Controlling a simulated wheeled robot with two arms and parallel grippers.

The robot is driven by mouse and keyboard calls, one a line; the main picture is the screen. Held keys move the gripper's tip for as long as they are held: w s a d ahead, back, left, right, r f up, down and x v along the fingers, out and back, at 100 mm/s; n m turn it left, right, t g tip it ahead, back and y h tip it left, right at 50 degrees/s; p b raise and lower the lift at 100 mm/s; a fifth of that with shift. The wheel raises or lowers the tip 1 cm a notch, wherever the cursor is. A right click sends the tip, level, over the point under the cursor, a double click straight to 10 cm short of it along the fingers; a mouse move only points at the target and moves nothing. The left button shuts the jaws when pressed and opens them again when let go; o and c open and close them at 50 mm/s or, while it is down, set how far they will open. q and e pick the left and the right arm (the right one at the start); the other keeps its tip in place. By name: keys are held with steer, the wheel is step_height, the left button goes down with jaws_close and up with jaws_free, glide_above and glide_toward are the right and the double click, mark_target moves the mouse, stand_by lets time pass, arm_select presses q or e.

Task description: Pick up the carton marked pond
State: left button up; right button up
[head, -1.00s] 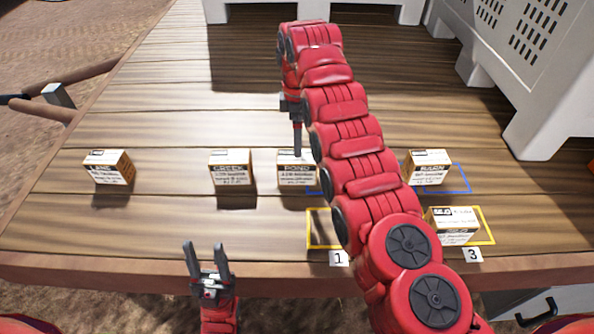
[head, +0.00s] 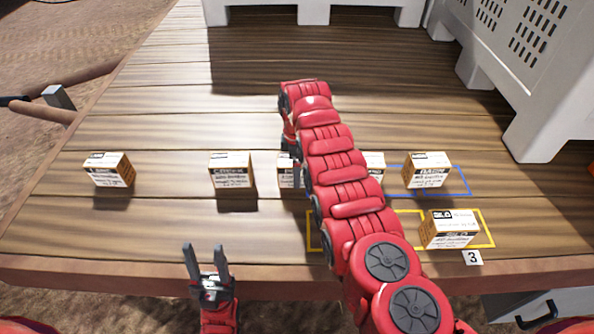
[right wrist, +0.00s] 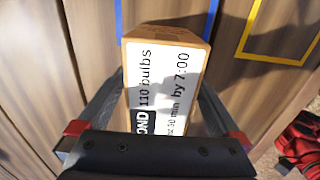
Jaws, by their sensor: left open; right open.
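The pond carton (head: 285,172) stands on the wooden table in the head view, its right part hidden behind my right arm. The right wrist view shows its white label (right wrist: 160,90) with "OND" and "110 bulbs" readable. My right gripper (right wrist: 162,95) is open, with a finger on either side of the carton; I cannot tell whether they touch it. In the head view the right gripper is mostly hidden by its own arm. My left gripper (head: 207,252) is open and empty by the table's front edge.
Other cartons stand at far left (head: 108,170), left of pond (head: 232,173), right of my arm (head: 375,165), by the blue outline (head: 427,170) and in the yellow outline (head: 450,229). White crates (head: 540,80) stand behind and right. The back middle is clear.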

steer(key=shift+r, duration=0.1)
jaws_close()
stand_by(0.3)
steer(key=shift+r, duration=0.15)
